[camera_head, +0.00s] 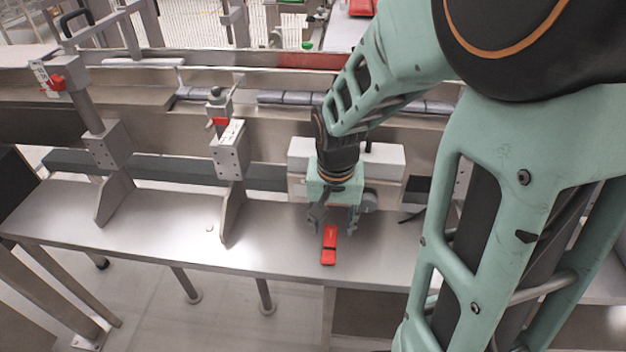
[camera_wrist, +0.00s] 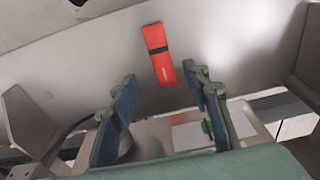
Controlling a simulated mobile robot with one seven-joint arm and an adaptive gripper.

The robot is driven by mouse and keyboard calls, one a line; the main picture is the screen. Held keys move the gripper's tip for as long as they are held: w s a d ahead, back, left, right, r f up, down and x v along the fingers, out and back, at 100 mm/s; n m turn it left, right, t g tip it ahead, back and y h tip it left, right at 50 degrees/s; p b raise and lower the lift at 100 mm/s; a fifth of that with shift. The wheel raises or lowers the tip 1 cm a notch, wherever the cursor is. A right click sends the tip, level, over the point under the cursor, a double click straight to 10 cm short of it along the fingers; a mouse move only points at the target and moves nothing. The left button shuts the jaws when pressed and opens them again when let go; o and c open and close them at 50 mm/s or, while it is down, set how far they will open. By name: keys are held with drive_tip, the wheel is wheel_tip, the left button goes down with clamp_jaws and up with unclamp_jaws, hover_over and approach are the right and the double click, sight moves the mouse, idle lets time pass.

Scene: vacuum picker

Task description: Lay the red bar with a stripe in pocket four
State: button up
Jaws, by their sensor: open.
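The red bar (camera_head: 329,246) with a dark stripe across it lies flat on the steel bench, near its front edge. In the wrist view the red bar (camera_wrist: 157,58) lies ahead of the fingertips, roughly in line with the gap between them. My gripper (camera_head: 334,222) points down just behind the bar, with its fingers spread and nothing between them. Both blue-grey fingers of the gripper (camera_wrist: 160,78) show apart in the wrist view. I cannot make out a numbered pocket four in either view.
The steel bench (camera_head: 165,225) is clear to the left of the bar. Upright metal brackets (camera_head: 230,150) stand on it at left. A white block (camera_head: 300,155) sits behind my gripper. Behind the bench, a rail holds several grey blocks (camera_head: 285,97).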

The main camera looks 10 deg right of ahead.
sight(330, 242)
drive_tip(key=f, duration=0.2)
drive_tip(key=f+b, duration=0.1)
drive_tip(key=f, duration=0.1)
drive_tip(key=f+b, duration=0.1)
drive_tip(key=f, duration=0.1)
drive_tip(key=shift+w+f, duration=0.25)
drive_tip(key=shift+w, duration=0.1)
drive_tip(key=shift+r, duration=0.1)
drive_tip(key=shift+c, duration=0.2)
clamp_jaws()
drive_tip(key=shift+r, duration=0.1)
